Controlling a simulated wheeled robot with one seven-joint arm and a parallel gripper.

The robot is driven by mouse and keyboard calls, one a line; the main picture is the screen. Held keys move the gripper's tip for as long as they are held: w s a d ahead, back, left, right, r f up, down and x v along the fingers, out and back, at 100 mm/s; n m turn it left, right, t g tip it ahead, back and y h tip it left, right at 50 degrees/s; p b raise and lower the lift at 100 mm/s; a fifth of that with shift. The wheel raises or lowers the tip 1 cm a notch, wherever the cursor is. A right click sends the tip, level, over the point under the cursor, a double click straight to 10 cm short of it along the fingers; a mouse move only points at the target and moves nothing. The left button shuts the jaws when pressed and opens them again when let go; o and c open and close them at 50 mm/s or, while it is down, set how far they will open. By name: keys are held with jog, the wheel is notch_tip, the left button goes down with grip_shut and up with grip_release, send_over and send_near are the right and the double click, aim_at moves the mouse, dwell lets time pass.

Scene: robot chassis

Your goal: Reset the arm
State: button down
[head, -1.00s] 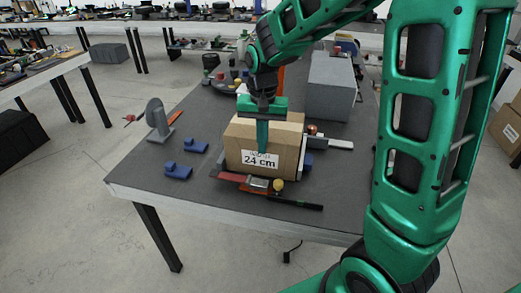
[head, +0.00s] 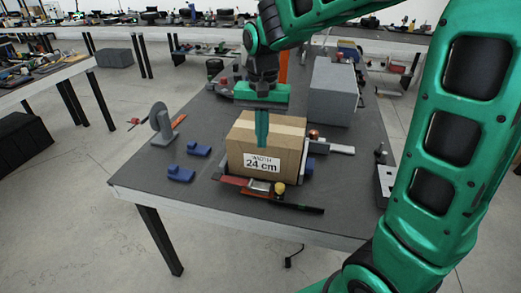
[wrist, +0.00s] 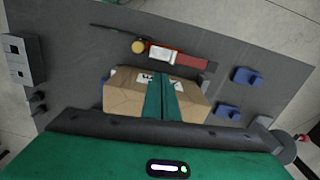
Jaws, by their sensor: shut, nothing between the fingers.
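My gripper (head: 262,130) is green and points down, with its fingers together and nothing between them. In the head view its fingertips overlap the upper part of a cardboard box (head: 287,160) labelled "24 cm"; whether they touch it I cannot tell. In the wrist view the shut fingers (wrist: 160,100) cross the middle of the box (wrist: 125,97). My green arm fills the right of the head view and arches over the table (head: 140,180).
Blue parts (head: 180,173) lie left of the box, with a grey round-topped object (head: 162,122) behind them. A red tool (head: 236,181) and a dark bar (head: 296,207) lie in front. A grey block (head: 333,92) stands behind. The table's front left is clear.

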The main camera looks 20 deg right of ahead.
jog(key=s+d+r, duration=0.2)
jog(key=s+d, duration=0.9)
jog(key=d, duration=0.1)
jog(key=s+d+f, duration=0.2)
jog(key=s, duration=0.5)
jog(key=s+d+f, duration=0.2)
jog(key=s+d, duration=0.1)
jog(key=s, duration=0.4)
jog(key=shift+d, duration=0.2)
